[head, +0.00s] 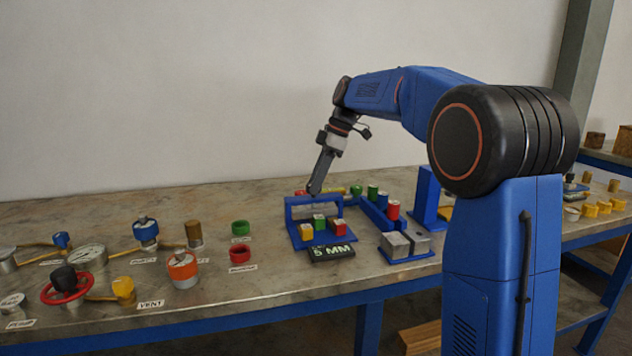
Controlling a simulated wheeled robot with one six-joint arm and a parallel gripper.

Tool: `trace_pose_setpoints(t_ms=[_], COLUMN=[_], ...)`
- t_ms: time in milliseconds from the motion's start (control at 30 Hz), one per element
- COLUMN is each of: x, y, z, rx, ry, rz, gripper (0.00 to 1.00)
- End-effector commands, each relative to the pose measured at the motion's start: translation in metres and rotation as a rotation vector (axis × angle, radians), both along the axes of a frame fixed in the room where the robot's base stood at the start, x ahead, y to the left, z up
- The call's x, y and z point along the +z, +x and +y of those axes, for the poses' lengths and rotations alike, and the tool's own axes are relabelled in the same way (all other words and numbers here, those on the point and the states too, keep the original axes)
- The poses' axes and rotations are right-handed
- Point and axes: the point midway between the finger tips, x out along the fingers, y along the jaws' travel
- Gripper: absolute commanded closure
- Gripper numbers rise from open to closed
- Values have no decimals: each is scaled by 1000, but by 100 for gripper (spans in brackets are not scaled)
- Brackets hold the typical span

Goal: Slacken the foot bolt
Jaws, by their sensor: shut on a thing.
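My gripper (316,187) points down at the top bar of a blue holder (290,211) on the bench. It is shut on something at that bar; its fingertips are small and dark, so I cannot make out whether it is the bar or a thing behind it. Yellow (306,231), green (319,221) and red (337,226) blocks sit on the holder's front. A black sign reading "5 MM" (332,252) stands before it. I cannot pick out a foot bolt in the head view.
Right of the holder are a blue rack (377,217) with coloured cylinders and grey blocks (395,244) on a blue base.

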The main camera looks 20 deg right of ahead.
Motion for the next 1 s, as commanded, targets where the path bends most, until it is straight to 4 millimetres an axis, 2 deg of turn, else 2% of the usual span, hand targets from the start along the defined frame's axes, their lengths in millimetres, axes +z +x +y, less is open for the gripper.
trace_pose_setpoints(t_ms=[600, 1000], x=[-1, -1], y=[6, 7], z=[0, 1], rx=[582, 870], ry=[-1, -2], rz=[1, 1], gripper=[88, 88])
